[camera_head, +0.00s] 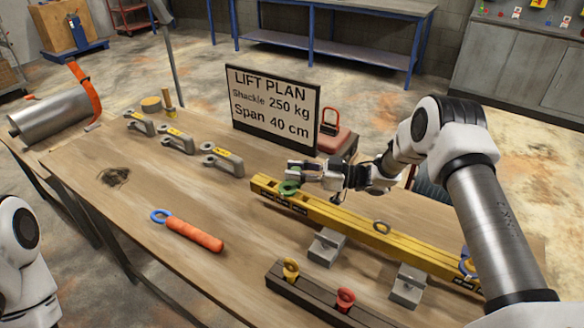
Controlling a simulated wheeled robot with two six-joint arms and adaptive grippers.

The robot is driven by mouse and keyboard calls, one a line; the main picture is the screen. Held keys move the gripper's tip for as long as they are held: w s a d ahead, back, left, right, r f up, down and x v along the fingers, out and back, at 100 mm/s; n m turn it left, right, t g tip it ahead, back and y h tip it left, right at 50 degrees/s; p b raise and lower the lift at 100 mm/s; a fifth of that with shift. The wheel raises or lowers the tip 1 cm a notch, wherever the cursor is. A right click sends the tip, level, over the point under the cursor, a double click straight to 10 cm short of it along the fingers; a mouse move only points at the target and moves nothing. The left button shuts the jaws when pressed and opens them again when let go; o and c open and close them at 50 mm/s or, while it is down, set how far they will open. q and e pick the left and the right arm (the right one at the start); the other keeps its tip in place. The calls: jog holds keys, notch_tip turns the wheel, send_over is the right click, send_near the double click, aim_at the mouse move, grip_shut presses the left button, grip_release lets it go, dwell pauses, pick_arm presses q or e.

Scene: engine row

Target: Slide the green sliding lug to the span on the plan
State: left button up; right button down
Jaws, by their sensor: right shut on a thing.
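The green sliding lug (289,187) sits on the yellow beam (345,222), close to the beam's far left end. My right gripper (298,175) reaches in from the right and is shut on the lug. The jaws partly cover the lug. The beam rests on grey blocks (327,247) and has dark scale markings on its side, too small to read. The plan board (274,108) reads "LIFT PLAN, Shackle 250 kg, Span 40 cm". A blue lug (467,264) is at the beam's right end, partly behind my right arm. My left gripper is out of view.
Several grey shackles with yellow tags (222,159) lie left of the board. An orange roll with a blue loop (194,234) lies mid-table. A dark rail (322,300) with yellow and red eye pieces lies in front of the beam. The wooden table's left front is clear.

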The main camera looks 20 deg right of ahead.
jog(key=c, duration=0.9)
grip_release()
jog(key=v, duration=1.2)
jog(key=shift+o, duration=0.2)
